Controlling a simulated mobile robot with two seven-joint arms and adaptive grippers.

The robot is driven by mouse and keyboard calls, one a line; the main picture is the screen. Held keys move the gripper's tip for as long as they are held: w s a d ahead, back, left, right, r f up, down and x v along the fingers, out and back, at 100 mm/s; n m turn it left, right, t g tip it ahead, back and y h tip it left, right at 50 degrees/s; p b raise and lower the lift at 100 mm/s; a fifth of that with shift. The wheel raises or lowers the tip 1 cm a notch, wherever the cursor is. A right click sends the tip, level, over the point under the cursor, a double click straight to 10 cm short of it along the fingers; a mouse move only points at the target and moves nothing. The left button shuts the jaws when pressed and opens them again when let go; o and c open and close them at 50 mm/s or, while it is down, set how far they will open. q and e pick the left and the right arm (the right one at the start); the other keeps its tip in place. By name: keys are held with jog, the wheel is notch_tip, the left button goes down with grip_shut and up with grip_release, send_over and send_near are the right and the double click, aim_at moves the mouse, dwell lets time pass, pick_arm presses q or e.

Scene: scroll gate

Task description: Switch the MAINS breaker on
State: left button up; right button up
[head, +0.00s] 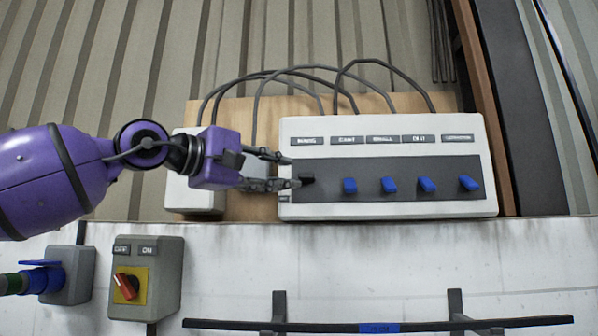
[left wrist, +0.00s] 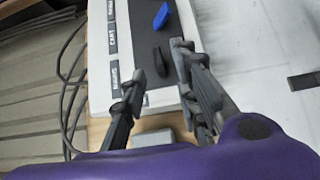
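The breaker panel (head: 388,208) is a pale box with a dark strip and a row of label plates. The MAINS label (head: 307,141) is at its left end, above a black lever (head: 307,179), the MAINS breaker. My left gripper (head: 291,172) comes from the left and reaches over the panel's left edge. In the left wrist view its two fingers (left wrist: 158,78) are apart, with the black lever (left wrist: 160,62) just beyond and between the tips. I cannot tell whether either finger touches it. My right gripper is not in view.
Several blue levers (head: 389,185) sit to the right on the same strip. Grey cables (head: 290,70) loop above the panel. Below are a red rotary switch (head: 126,287) on a grey box, a blue plug (head: 40,278) and a dark rail (head: 520,322).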

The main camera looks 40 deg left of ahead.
aim_at(299, 176)
pick_arm(q)
jog(key=shift+w+d+r, duration=0.1)
jog(key=shift+w+d, duration=0.05)
jog(key=shift+w, duration=0.5)
jog(key=shift+p+x, duration=0.65)
jog(key=shift+x, duration=1.05)
jog(key=shift+w, duration=0.35)
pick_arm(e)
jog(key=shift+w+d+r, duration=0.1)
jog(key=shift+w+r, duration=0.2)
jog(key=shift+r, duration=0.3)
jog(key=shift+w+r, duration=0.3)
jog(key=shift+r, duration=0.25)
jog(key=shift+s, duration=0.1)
pick_arm(q)
grip_shut()
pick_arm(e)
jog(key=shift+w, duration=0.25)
